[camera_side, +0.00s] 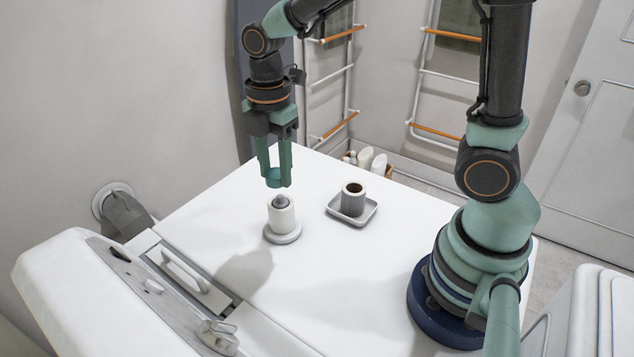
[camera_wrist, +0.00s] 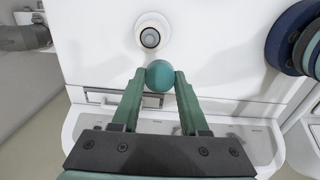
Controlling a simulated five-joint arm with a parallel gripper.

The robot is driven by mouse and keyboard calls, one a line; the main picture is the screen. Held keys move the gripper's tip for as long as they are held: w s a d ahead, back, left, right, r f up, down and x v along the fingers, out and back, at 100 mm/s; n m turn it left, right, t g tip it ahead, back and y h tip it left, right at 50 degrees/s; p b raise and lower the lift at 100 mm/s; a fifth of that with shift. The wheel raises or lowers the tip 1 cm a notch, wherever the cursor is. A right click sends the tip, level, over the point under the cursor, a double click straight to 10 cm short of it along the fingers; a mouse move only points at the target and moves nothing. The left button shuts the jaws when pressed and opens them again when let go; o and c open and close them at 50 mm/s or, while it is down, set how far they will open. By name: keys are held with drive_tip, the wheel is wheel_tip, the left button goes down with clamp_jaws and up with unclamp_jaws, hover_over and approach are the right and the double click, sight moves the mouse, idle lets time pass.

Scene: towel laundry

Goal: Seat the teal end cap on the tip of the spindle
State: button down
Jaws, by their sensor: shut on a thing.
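The teal end cap (camera_wrist: 159,76) is a rounded piece held between the two green fingers of my gripper (camera_wrist: 158,84). In the side view my gripper (camera_side: 275,176) points down, shut on the cap (camera_side: 273,182), above the spindle and apart from it. The spindle (camera_side: 282,220) is a white upright cylinder on a round base, with a grey tip (camera_side: 281,202) that is bare. In the wrist view the spindle (camera_wrist: 151,38) shows just beyond the cap, its dark tip uncovered.
A grey ribbed cylinder (camera_side: 353,201) with a dark open top stands in a small square tray (camera_side: 368,213) right of the spindle. A white machine (camera_side: 110,300) with a handle borders the white worktop (camera_side: 215,225) at the front left.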

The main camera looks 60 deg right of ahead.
sight(280, 195)
drive_tip(key=w+d+f, duration=0.1)
drive_tip(key=w+d+m, duration=0.1)
drive_tip(key=shift+d+f, duration=0.35)
drive_tip(key=shift+f, duration=1.8)
drive_tip(key=shift+f, duration=1.05)
idle(0.8)
unclamp_jaws()
idle(0.3)
drive_tip(key=shift+r, duration=3.5)
